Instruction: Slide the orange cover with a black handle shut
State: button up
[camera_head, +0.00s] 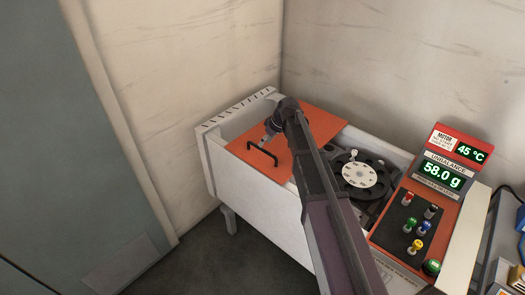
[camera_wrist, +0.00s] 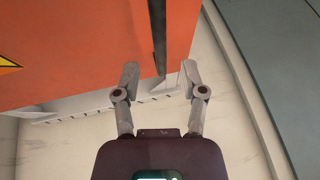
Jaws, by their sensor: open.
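The orange cover (camera_head: 318,122) lies over the left part of a white cabinet, with a strip of open interior left of it. Its black handle (camera_head: 262,153) is a low bar near the cover's front left. My gripper (camera_head: 268,137) is over the cover, just behind the handle; my arm hides part of the cover. In the wrist view, my gripper (camera_wrist: 159,69) is open, with the dark handle (camera_wrist: 158,40) lying between the fingertips in the picture. I cannot tell if they touch it. The orange cover (camera_wrist: 80,50) fills the upper left there.
Right of the cover, a white dial disc (camera_head: 362,175) on a black wheel is exposed. A red panel (camera_head: 408,225) with displays, knobs and buttons stands further right. The white cabinet (camera_head: 250,207) has a slotted left rim. Walls close in behind; a grey-green door (camera_head: 60,140) is left.

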jog(key=shift+b+x, duration=1.15)
jog(key=shift+x, duration=0.45)
grip_shut()
